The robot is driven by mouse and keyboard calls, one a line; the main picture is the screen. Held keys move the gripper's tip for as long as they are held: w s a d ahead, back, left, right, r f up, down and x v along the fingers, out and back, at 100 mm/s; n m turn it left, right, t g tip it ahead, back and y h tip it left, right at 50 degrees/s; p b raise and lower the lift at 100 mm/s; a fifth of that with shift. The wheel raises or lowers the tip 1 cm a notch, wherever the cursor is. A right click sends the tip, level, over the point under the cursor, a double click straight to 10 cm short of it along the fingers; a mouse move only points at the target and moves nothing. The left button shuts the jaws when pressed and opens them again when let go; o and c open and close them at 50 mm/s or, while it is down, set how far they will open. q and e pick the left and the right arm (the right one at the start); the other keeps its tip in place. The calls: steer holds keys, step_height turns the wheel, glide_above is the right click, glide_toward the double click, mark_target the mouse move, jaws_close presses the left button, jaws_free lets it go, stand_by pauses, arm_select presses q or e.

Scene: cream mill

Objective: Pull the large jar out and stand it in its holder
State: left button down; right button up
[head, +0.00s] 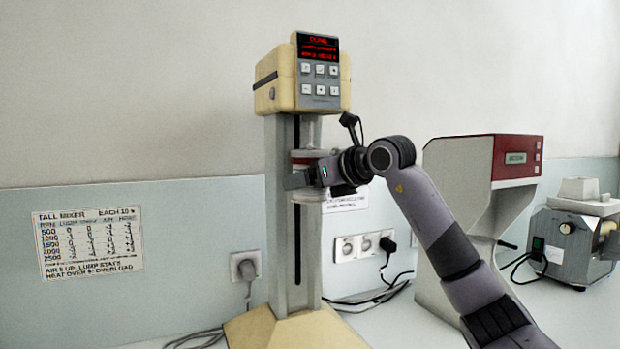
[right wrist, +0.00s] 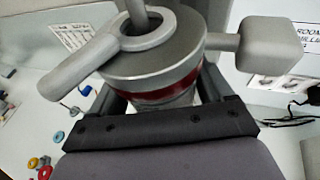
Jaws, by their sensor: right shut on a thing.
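The large jar (head: 303,161), pale grey with a red band near its top, is at the front of the tall mixer's column (head: 282,240), under the mixer head. In the right wrist view the jar (right wrist: 165,72) shows a grey round top with a lever on the left and a block-ended arm on the right. A shaft rises from its top. My right gripper (head: 308,179) comes in from the right and is shut around the jar just below the red band. The gripper hides the jar's middle. My left gripper is not in view. I cannot make out the holder.
The mixer head (head: 301,85) with a lit red display stands above the jar. The yellow base (head: 285,328) is below. A grey and red machine (head: 465,190) and a smaller grey machine (head: 575,240) stand right. Small coloured rings (right wrist: 45,172) lie on the bench, left in the wrist view.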

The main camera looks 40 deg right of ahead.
steer(key=shift+f, duration=0.35)
step_height(320, 180, down, 9)
steer(key=b, duration=0.7)
steer(key=shift+b, duration=0.3)
stand_by(1.1)
steer(key=shift+s+r, duration=0.1)
steer(key=s+a+b, duration=0.3)
steer(key=s+b, duration=0.2)
steer(key=s, duration=0.4)
steer(key=shift+s, duration=0.2)
stand_by(0.9)
stand_by(0.4)
